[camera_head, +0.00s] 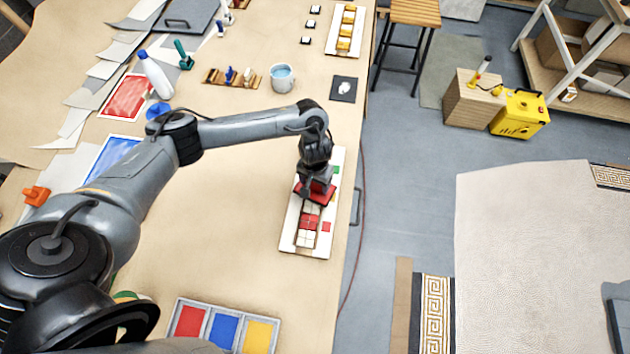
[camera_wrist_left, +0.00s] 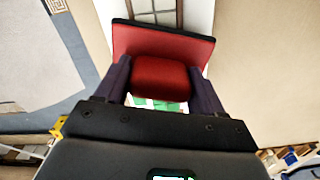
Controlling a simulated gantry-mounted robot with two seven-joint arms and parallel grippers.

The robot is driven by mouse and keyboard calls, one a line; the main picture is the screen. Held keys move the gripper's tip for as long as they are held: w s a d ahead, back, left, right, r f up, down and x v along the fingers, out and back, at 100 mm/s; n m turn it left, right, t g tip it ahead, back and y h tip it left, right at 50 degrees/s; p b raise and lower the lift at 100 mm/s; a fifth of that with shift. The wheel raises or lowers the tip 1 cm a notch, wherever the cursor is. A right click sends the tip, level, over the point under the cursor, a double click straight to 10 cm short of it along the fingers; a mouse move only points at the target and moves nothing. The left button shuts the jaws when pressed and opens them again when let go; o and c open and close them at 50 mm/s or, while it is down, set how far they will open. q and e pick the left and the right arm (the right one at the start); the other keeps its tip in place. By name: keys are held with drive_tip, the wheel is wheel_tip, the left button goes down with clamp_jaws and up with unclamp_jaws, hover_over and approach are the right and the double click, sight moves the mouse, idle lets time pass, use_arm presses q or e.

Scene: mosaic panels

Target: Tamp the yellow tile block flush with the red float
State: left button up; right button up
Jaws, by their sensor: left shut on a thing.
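My left gripper (camera_head: 316,188) is over the white mosaic panel (camera_head: 287,240) near the table's right edge. It is shut on the handle of the red float (camera_head: 305,195). In the left wrist view, the gripper's fingers (camera_wrist_left: 160,82) are on both sides of the red handle, and the float's plate (camera_wrist_left: 130,38) spreads beyond it. The yellow tile block is not clearly visible; the float and gripper cover that part of the panel. Red blocks (camera_head: 309,222) and white blocks (camera_head: 305,239) show in the panel's channel. I cannot tell whether the float touches a block.
Small red (camera_head: 326,227) and green (camera_head: 336,170) squares lie on the panel. A color tray (camera_head: 225,323) is at the front, a blue cup (camera_head: 283,78) and dark card (camera_head: 343,89) farther back. Another panel (camera_head: 333,49) lies at the back. The table around the mosaic panel's left is clear.

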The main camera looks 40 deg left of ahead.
use_arm(q)
drive_tip(key=shift+f, duration=0.65)
idle(0.4)
drive_tip(key=shift+f, duration=0.1)
idle(1.8)
drive_tip(key=shift+a+f+p, duration=0.1)
drive_tip(key=shift+p, duration=0.25)
idle(0.5)
wheel_tip(320, 180, up, 7)
drive_tip(key=p, duration=0.9)
drive_tip(key=shift+r+p, duration=0.2)
drive_tip(key=shift+p, duration=0.1)
idle(0.6)
